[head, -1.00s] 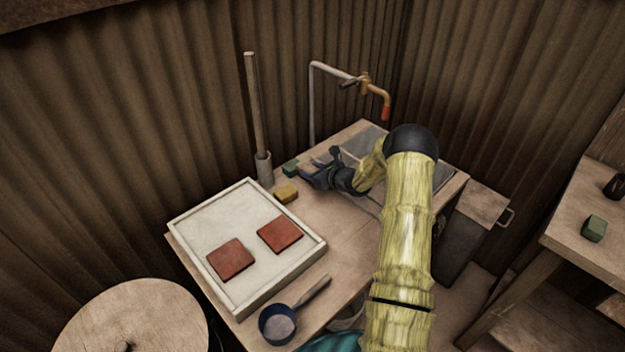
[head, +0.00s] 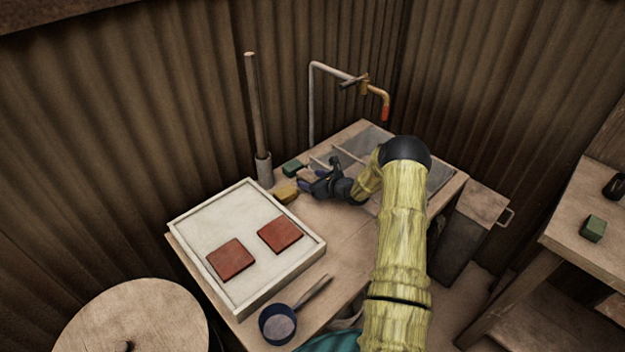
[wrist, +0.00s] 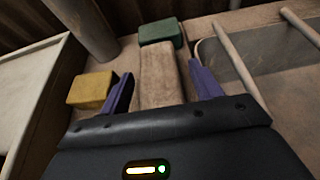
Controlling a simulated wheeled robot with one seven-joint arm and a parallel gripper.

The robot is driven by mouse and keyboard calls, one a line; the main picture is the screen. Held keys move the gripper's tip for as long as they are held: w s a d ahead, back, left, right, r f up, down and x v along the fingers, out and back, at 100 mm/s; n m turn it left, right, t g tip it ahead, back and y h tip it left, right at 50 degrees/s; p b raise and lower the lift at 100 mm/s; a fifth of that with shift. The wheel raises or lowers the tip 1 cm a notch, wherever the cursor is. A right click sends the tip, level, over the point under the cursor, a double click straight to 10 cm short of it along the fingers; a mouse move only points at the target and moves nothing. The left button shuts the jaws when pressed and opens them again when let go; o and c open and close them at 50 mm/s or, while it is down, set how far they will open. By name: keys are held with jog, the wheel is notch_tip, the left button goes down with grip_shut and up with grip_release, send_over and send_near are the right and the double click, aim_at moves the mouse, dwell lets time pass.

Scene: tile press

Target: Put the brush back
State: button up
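My gripper (head: 316,176) is low over the back part of the table in the head view. In the wrist view its two purple fingers (wrist: 160,88) are spread. A tan oblong block (wrist: 160,72) lies between and beyond them, with narrow gaps at its sides. It may be the brush, but no bristles show, and its near end is hidden by my gripper. A green block (wrist: 161,33) lies just beyond it, and a yellow block (wrist: 91,90) lies left of my left finger.
A white-rimmed tray (head: 187,256) with two red tiles (head: 231,260) is left of my gripper. A pole (head: 256,105) stands in a grey holder (head: 264,168) behind. A tap (head: 380,95) overhangs the back right.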

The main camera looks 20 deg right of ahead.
jog(key=shift+r, duration=0.1)
jog(key=v, duration=1.2)
jog(key=shift+b, duration=0.4)
jog(key=s+a+r+n+g+y, duration=0.1)
jog(key=s+a+r+n+g, duration=0.2)
jog(key=s+a+n+g, duration=0.45)
jog(key=s+a+r+n+g+y, duration=0.1)
jog(key=s+a+r+n+g, duration=0.15)
jog(key=s+a+n, duration=0.55)
jog(key=s+a+r+n+h, duration=0.3)
jog(key=s+r+n+h, duration=0.4)
jog(key=s+n, duration=0.5)
jog(key=r+n, duration=0.1)
jog(key=n, duration=0.3)
jog(key=shift+a+r, duration=0.25)
jog(key=shift+r, duration=0.05)
